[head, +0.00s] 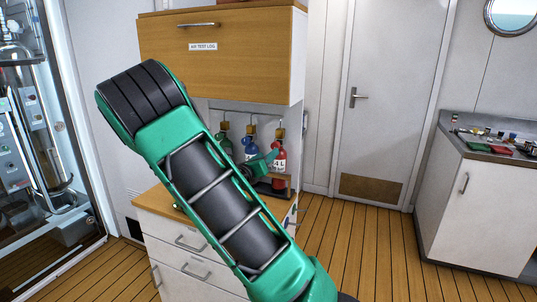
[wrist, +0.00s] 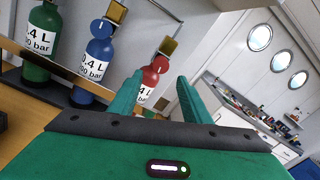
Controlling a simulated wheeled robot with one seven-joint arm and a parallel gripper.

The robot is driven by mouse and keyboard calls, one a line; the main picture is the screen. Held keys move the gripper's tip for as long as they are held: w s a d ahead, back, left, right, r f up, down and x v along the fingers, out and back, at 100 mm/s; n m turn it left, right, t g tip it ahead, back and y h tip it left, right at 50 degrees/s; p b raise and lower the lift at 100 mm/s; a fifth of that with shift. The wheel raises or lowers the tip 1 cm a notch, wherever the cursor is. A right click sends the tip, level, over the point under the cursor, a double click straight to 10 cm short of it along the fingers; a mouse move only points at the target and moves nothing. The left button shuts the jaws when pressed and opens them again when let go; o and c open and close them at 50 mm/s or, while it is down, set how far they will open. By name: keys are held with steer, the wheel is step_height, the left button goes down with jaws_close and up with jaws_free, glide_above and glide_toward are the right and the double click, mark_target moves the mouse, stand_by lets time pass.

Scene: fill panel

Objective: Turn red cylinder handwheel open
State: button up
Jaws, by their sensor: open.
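The red cylinder (head: 279,154) stands at the right end of a row of gas cylinders in the wooden cabinet's open bay. In the wrist view, its red handwheel (wrist: 160,64) faces me, with a brass-coloured block above it. My gripper (wrist: 160,77) is open and empty, its two teal fingers pointing toward the red cylinder. The handwheel shows between the fingertips, apparently beyond them; I cannot tell whether they touch. In the head view, my gripper (head: 268,160) is in front of the red cylinder and partly hidden by my arm.
The blue cylinder (wrist: 98,58) with its blue handwheel and the green cylinder (wrist: 40,45) stand left of the red one. A wooden bar (wrist: 40,62) crosses in front of the cylinders. The cabinet's upper box (head: 260,60) overhangs the bay. Floor to the right is clear.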

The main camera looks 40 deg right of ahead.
steer(key=v, duration=0.3)
steer(key=shift+s+a, duration=0.2)
steer(key=shift+a, duration=0.1)
stand_by(0.3)
steer(key=s+d+f+m+g+y, duration=0.1)
steer(key=s+f+m+g+y, duration=0.3)
steer(key=s+m, duration=0.45)
steer(key=s+f+m+g+y, duration=0.35)
steer(key=s+f+m, duration=0.25)
steer(key=s+m, duration=0.25)
steer(key=s+a+r+m+y, duration=0.2)
steer(key=s+a+m+y, duration=0.3)
steer(key=s+a+m, duration=0.2)
steer(key=s+a+r+m+t+y, duration=0.1)
steer(key=s+a+m+y, duration=0.3)
steer(key=s+a+m, duration=0.3)
steer(key=a+m, duration=0.2)
steer(key=a, duration=0.3)
steer(key=shift+a+r+y, duration=0.2)
steer(key=shift+r+y, duration=0.15)
steer(key=shift+r, duration=0.05)
steer(key=shift+s, duration=0.15)
